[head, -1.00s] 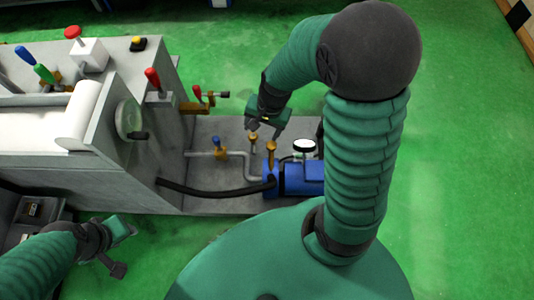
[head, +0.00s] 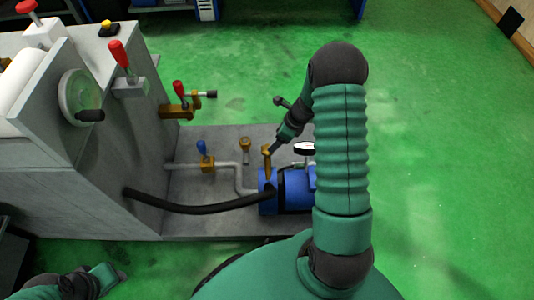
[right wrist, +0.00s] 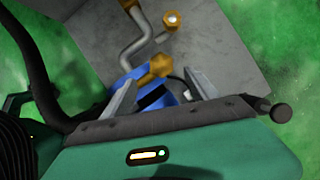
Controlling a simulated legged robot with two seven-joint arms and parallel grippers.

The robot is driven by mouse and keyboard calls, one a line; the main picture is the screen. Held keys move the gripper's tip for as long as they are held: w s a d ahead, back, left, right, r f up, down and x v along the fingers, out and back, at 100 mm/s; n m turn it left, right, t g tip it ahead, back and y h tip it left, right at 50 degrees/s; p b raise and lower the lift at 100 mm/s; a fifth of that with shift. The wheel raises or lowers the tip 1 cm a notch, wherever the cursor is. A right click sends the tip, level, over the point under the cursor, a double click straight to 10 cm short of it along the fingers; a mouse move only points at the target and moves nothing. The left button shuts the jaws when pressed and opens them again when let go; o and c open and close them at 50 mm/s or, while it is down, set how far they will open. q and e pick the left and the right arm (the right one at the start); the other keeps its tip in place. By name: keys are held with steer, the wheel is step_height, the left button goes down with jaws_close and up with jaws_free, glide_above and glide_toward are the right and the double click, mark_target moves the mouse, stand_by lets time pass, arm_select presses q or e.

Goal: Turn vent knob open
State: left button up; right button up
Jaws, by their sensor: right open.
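Two brass knobs stand near the blue pump (head: 268,190). One brass knob (head: 267,153) rises on a stem at the pump's left end, and the other brass fitting (head: 245,144) stands behind it on the base plate. I cannot tell for sure which is the vent knob. My right gripper (head: 274,149) is beside the pump knob. In the right wrist view its fingers (right wrist: 160,88) are spread, with the pump knob (right wrist: 160,63) between and beyond their tips. Contact is not visible. My left gripper (head: 112,277) is low at left, its jaws unclear.
The grey grinder body (head: 90,180) fills the left, with a handwheel (head: 80,97) and red levers. A blue-handled valve (head: 204,150) sits on the grey pipe. A black hose (head: 195,208) runs to the pump. A gauge (head: 304,148) is partly hidden by my right arm. Green floor is open at right.

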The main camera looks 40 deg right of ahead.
steer(key=b+x, duration=0.4)
steer(key=x, duration=0.5)
steer(key=shift+s+d+f, duration=0.15)
steer(key=shift+w+a+f, duration=0.25)
steer(key=shift+w+f, duration=0.1)
steer(key=shift+f, duration=0.15)
steer(key=shift+d, duration=0.1)
